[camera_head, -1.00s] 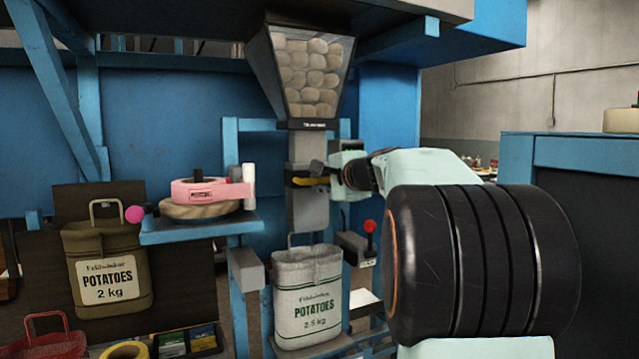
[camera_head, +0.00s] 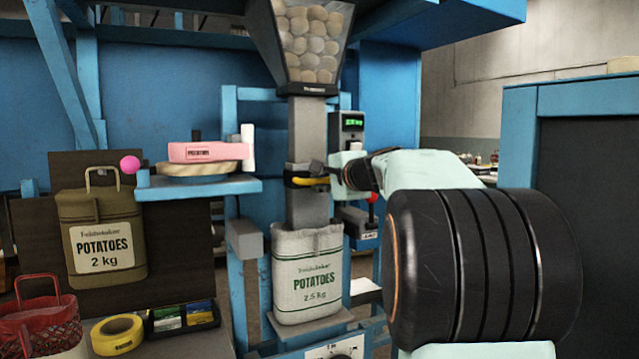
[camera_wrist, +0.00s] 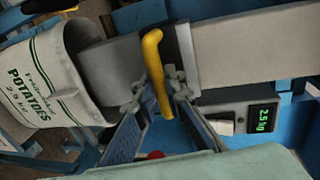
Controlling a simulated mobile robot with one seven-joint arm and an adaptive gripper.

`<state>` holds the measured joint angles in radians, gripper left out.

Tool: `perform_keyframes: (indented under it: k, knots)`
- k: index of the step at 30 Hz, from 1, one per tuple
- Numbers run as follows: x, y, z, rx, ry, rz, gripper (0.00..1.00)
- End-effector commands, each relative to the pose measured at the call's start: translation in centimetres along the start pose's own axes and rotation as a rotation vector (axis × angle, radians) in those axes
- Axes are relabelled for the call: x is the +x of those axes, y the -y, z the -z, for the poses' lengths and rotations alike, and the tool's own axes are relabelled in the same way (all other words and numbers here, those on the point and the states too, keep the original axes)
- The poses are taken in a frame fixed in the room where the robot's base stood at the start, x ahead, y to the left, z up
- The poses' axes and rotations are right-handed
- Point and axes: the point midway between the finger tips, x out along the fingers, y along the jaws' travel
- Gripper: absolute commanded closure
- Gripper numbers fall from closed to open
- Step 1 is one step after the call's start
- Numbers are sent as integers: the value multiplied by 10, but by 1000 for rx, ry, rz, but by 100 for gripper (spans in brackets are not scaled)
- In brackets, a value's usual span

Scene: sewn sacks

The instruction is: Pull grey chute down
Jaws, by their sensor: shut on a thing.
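The grey chute (camera_head: 308,207) hangs below a hopper, and its lower end reaches into the mouth of an upright white sack (camera_head: 308,285) labelled POTATOES 2.5 kg. The chute has a yellow handle (camera_head: 312,181). My gripper (camera_head: 328,173) is at the handle from the right. In the wrist view my gripper (camera_wrist: 157,94) is shut on the yellow handle (camera_wrist: 155,70), one finger on each side. The chute (camera_wrist: 102,65) enters the open sack (camera_wrist: 50,88) there. How deep it goes inside the sack is hidden.
The hopper (camera_head: 303,45) holds potatoes. A green display (camera_wrist: 263,120) reads 2.5 kg. A red-knobbed lever (camera_head: 373,197) stands behind my wrist. A brown sack (camera_head: 100,240), a pink device (camera_head: 207,152) on a shelf, a red basket (camera_head: 38,310) and yellow tape (camera_head: 117,334) are at left.

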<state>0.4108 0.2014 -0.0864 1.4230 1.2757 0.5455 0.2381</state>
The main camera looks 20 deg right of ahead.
Motion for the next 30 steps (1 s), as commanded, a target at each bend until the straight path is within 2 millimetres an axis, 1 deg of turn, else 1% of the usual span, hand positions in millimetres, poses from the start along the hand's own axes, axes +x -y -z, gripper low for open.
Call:
perform_keyframes:
  k: [1,5,6,13,17,20,23,30]
  knots:
    - [2,-8,0,1,2,-13,88]
    - [2,-8,0,2,2,-13,73]
    - [2,-8,0,2,2,-12,72]
    - [1,-5,0,1,2,-8,72]
    - [-5,-4,1,1,0,-7,72]
    - [-18,-3,1,1,-1,-6,72]
    - [-36,-3,0,0,0,-6,72]
    - [-84,-3,0,0,0,-6,72]
